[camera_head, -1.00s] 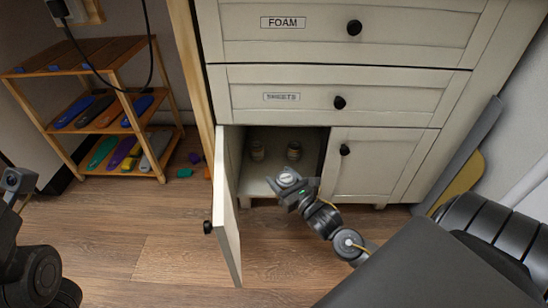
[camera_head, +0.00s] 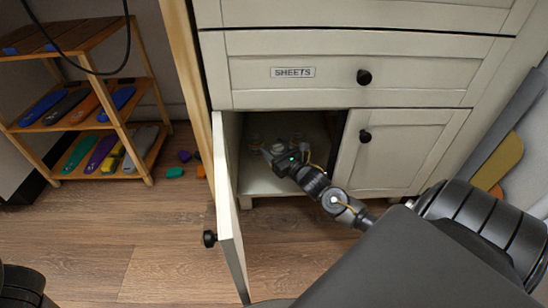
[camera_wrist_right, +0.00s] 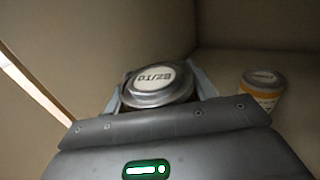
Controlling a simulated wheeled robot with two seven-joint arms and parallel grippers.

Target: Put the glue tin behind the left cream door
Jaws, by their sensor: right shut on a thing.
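My right gripper (camera_head: 272,152) reaches into the cabinet through the opening behind the left cream door (camera_head: 230,215), which stands swung open toward me. In the right wrist view, the gripper (camera_wrist_right: 160,92) is shut around a round tin (camera_wrist_right: 160,82) with a metal rim and a pale lettered lid. The lettering is too small to read surely. In the head view the held tin is hard to make out against the gripper. The right cream door (camera_head: 400,150) is shut. My left gripper is out of view.
Another tin (camera_wrist_right: 262,88) with an orange and white label stands inside to the right in the wrist view. The drawer marked SHEETS (camera_head: 350,70) is shut above. A wooden rack (camera_head: 100,110) with coloured insoles stands at left; small blocks (camera_head: 175,172) lie beside it.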

